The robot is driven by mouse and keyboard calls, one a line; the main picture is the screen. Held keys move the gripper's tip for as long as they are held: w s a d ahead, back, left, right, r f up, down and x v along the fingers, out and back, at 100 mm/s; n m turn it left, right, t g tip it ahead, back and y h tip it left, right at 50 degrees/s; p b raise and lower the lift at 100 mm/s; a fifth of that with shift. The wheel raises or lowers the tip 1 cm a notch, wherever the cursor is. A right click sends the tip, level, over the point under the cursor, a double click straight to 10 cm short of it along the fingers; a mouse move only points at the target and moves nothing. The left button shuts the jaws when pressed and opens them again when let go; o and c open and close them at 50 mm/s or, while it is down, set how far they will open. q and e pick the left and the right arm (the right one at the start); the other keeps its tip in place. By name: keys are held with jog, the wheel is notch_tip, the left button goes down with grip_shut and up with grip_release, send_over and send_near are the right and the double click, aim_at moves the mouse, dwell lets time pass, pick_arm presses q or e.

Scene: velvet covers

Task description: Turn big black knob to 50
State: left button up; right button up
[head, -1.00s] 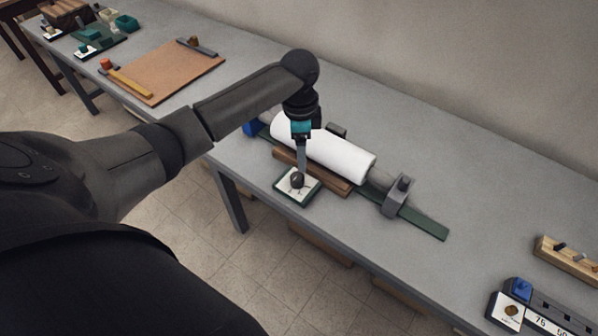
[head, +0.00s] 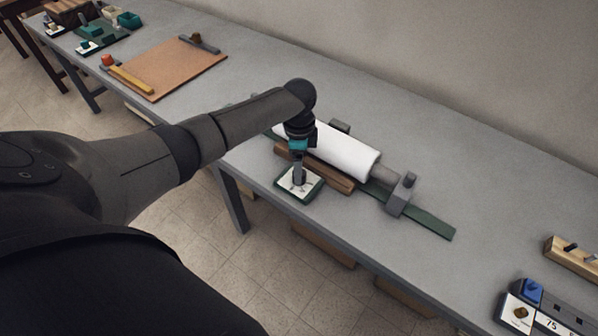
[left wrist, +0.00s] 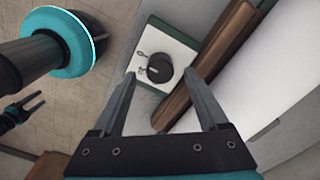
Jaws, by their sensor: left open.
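The big black knob (left wrist: 160,68) sits on a small white plate with a dark green edge, and dark marks show beside it. In the head view, the plate (head: 312,186) lies near the table's front edge, and my gripper largely hides the knob. My left gripper (head: 298,182) points down over the knob. In the left wrist view, its fingers (left wrist: 160,76) are open, with one fingertip on each side of the knob; contact cannot be told. My right gripper (left wrist: 34,103) shows small at the left edge of the wrist view, its fingers apart.
A white roll (head: 345,152) and a brown wooden bar (head: 330,172) lie close behind the plate, with a grey clamp (head: 401,194) at the right. A brown board (head: 170,72) lies farther left. A numbered panel (head: 545,320) stands at lower right. The table between is clear.

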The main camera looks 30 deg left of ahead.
pick_arm(q)
jog(key=shift+f, duration=1.1)
grip_shut()
